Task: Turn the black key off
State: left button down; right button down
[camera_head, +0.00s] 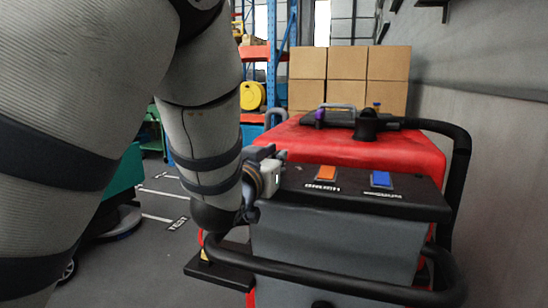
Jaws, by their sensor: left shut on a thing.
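The red scrubber (345,145) stands ahead with a dark control panel (415,200) on its grey rear body. My left gripper (275,170) is at the panel's left end, beside the orange switch. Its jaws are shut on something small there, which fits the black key. The key itself is hidden behind the fingers and wrist, so its turn position cannot be told. My right gripper is not in view.
An orange switch (326,173) and a blue switch (381,179) sit on the panel. A black handlebar (330,279) runs across the front. Cardboard boxes (348,75) are stacked behind. A grey wall (490,150) is close on the right.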

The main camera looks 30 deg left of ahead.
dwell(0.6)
pick_arm(q)
jog(key=c, duration=1.7)
grip_release()
jog(key=shift+o, duration=0.2)
